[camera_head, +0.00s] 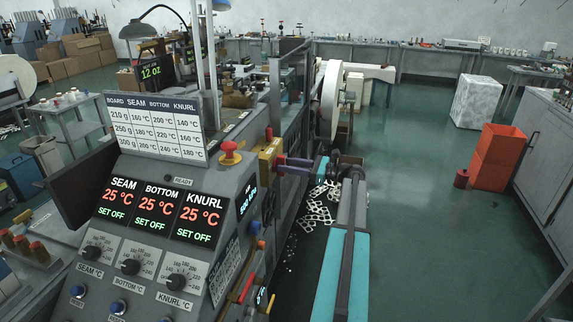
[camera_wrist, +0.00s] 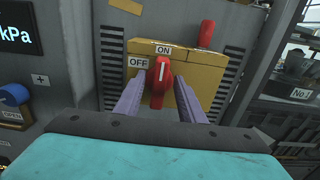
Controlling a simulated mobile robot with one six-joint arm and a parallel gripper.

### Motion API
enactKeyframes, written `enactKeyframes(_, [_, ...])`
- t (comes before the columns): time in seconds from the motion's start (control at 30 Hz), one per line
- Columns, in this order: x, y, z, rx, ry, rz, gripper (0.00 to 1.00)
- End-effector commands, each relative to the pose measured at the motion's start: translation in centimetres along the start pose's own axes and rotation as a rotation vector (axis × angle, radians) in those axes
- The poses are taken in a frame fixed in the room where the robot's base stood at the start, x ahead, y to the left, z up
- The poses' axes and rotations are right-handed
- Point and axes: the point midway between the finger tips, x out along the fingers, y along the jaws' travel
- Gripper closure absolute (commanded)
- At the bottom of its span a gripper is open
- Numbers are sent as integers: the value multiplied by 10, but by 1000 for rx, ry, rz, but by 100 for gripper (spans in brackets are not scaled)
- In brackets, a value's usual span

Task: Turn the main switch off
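The main switch (camera_wrist: 160,75) is a red rotary handle on a yellow box (camera_wrist: 205,78), with ON and OFF labels. Its white line points up towards the ON label (camera_wrist: 163,49); the OFF label (camera_wrist: 138,63) is to its upper left. My gripper (camera_wrist: 161,82) has its two purple fingers on either side of the handle, with what looks like a small gap at each side. In the head view the yellow box (camera_head: 267,160) is on the right side of the control cabinet, and my gripper (camera_head: 284,163) reaches it from the right. The handle is hidden there.
A second red handle (camera_wrist: 207,33) sticks up at the box's upper right. A red mushroom button (camera_head: 230,150) is on the cabinet top. The lit display panel (camera_head: 150,208) reads 25 °C and SET OFF. Open green floor (camera_head: 430,210) is to the right, with orange crates (camera_head: 497,158).

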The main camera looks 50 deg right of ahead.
Motion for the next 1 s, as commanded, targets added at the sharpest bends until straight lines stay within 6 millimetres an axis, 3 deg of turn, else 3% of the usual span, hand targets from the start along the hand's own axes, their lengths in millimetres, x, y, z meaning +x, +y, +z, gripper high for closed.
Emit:
enactKeyframes(0.37, [5, 0, 0, 0, 0, 1, 64])
enactKeyframes(0.6, [5, 0, 0, 0, 0, 1, 100])
enactKeyframes(1.0, [6, 1, -1, -44, 0, 2, 100])
